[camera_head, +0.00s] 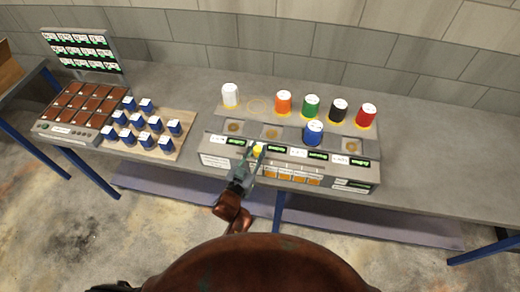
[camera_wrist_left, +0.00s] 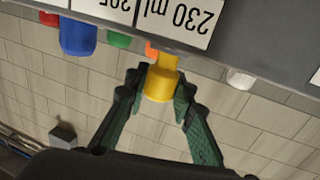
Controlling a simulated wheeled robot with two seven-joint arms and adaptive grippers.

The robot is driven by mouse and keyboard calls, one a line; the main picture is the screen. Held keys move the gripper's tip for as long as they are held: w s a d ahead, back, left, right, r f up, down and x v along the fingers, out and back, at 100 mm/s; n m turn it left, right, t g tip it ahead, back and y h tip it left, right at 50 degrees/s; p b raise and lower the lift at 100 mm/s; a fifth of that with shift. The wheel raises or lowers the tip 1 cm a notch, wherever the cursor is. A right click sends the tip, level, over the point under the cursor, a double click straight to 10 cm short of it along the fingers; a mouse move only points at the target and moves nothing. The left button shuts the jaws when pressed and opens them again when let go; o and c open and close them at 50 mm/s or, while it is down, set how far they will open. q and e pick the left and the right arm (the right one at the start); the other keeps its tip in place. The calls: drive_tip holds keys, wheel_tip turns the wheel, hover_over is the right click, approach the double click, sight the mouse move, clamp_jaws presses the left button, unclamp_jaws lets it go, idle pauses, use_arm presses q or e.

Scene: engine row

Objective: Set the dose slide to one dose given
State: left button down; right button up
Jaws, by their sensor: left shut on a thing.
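The long grey unit (camera_head: 213,147) on the bench has a front panel with a slot, green displays and a row of orange squares. A yellow knob (camera_head: 257,151), which looks like the dose slide's handle, sits towards the left of that slot. My left gripper (camera_head: 256,154) reaches it from the front and is shut on it. In the left wrist view the yellow knob (camera_wrist_left: 161,84) is between the two green fingers, below an upside-down "230 ml" label (camera_wrist_left: 185,18). The slot marks are too small to read. My right gripper is not in view.
A blue cup (camera_head: 313,133) stands on one of the unit's pads. White (camera_head: 231,96), orange (camera_head: 284,103), green (camera_head: 310,107), black (camera_head: 338,111) and red (camera_head: 366,116) cups stand behind. Several blue blocks (camera_head: 145,105) stand on a board at left. The right of the bench is clear.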

use_arm(q)
drive_tip(key=c, duration=2.1)
unclamp_jaws()
drive_tip(key=shift+o, duration=0.7)
drive_tip(key=o, duration=0.3)
drive_tip(key=shift+o, duration=0.2)
drive_tip(key=shift+s, duration=0.15)
drive_tip(key=v, duration=1.1)
drive_tip(key=shift+s+a, duration=0.2)
drive_tip(key=shift+s, duration=0.1)
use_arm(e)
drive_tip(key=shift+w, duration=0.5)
